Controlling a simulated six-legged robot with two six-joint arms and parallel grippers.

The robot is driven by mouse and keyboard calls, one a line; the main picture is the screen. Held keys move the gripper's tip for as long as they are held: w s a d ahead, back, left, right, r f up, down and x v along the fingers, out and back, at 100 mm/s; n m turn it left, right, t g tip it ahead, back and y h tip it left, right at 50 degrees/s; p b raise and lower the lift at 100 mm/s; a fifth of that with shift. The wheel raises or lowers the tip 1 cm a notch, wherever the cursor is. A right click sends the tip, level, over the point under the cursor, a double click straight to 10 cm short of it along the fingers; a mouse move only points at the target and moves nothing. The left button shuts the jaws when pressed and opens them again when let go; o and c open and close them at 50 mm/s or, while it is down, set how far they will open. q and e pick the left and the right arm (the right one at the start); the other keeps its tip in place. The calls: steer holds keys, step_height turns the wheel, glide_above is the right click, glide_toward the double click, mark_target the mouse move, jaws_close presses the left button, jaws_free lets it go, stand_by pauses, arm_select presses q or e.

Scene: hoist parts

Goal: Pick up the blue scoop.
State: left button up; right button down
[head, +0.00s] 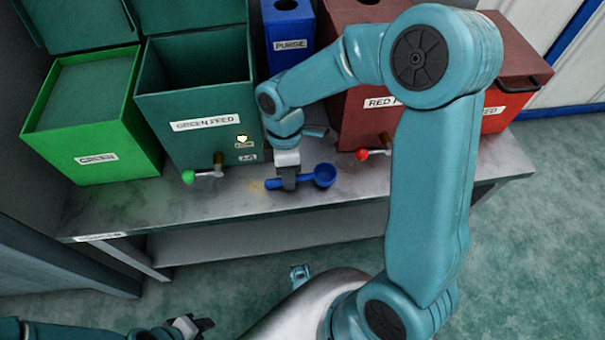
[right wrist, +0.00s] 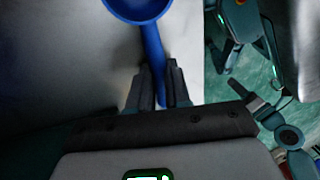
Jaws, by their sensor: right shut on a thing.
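The blue scoop (head: 324,175) is at the front part of the bench, its round bowl to the right and its handle to the left. My right gripper (head: 289,184) is shut on the scoop's handle from above. In the right wrist view, the scoop (right wrist: 152,45) shows its bowl at the top and its handle running down between the two fingers of the right gripper (right wrist: 158,88). I cannot tell whether the scoop touches the bench. My left gripper (head: 190,326) is low at the bottom left, away from the bench; its jaw state is unclear.
The bench (head: 215,210) holds a bright green bin (head: 85,135), a dark green "GREEN FEED" bin (head: 200,125), a blue "PURGE" bin (head: 290,50) and red bins (head: 365,110). Valves with a green knob (head: 188,176) and a red knob (head: 361,154) stick out in front.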

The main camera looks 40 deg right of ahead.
step_height(320, 180, up, 20)
steer(key=p, duration=0.7)
steer(key=shift+w+f, duration=0.1)
